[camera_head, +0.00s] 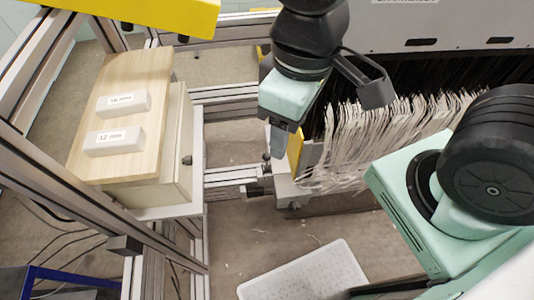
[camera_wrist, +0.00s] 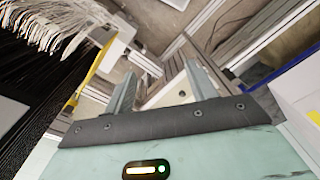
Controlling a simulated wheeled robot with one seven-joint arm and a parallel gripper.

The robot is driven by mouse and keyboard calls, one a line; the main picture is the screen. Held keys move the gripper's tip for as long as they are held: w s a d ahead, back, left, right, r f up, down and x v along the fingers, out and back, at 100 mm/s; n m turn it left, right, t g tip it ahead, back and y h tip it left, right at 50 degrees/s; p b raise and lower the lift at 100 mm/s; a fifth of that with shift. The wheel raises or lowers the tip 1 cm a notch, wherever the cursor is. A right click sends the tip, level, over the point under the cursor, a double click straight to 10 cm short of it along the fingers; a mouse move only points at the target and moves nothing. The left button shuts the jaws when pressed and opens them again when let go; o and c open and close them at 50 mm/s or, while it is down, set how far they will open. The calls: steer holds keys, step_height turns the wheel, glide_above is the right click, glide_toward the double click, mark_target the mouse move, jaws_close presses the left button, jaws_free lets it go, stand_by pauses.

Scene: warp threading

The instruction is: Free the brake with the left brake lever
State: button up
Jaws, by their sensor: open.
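My gripper (camera_head: 277,145) hangs above the floor gap in the head view, just left of the yellow plate (camera_head: 295,150) at the end of the thread rows. In the wrist view its two grey fingers stand apart with no held object visible between them; my gripper (camera_wrist: 163,82) is open. A pale bracket with dark holes (camera_wrist: 165,95) shows beyond the fingers; I cannot tell whether they touch. I cannot make out the left brake lever for certain in either view.
Pale threads (camera_head: 375,130) hang in dense rows right of my gripper. A wooden-topped cabinet (camera_head: 155,75) with two white labelled blocks stands left, beside aluminium frame bars (camera_head: 60,165). A white perforated tray (camera_head: 305,275) lies low in front. A yellow beam (camera_head: 160,12) crosses above.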

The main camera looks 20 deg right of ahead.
steer(key=shift+f, duration=0.1)
steer(key=c, duration=0.5)
steer(key=shift+w+a+f+b, duration=0.1)
steer(key=shift+w+f+b, duration=0.15)
steer(key=shift+f+b, duration=0.1)
steer(key=c, duration=0.5)
steer(key=w+f+m+b, duration=0.1)
steer(key=w+f, duration=0.1)
steer(key=w+a+f+m+b, duration=0.1)
steer(key=w+f+b, duration=0.1)
steer(key=w+f+m+b, duration=0.1)
steer(key=w+f+b, duration=0.1)
steer(key=shift+w+a+f+g+y, duration=0.1)
steer(key=shift+w+a+g+y, duration=0.05)
steer(key=shift+g+y, duration=0.25)
jaws_close()
steer(key=w+d+f+m+b, duration=0.3)
steer(key=w+f+b, duration=0.1)
steer(key=w+f, duration=0.3)
steer(key=w+d+f+m+b, duration=0.3)
steer(key=w+d+f+b, duration=0.1)
steer(key=w+f, duration=0.4)
steer(key=w+d+f+m+b, duration=0.4)
steer(key=w+f, duration=0.4)
steer(key=f, duration=0.3)
steer(key=shift+d+h+b, duration=0.25)
steer(key=shift+h+b, duration=0.05)
steer(key=shift+b, duration=0.4)
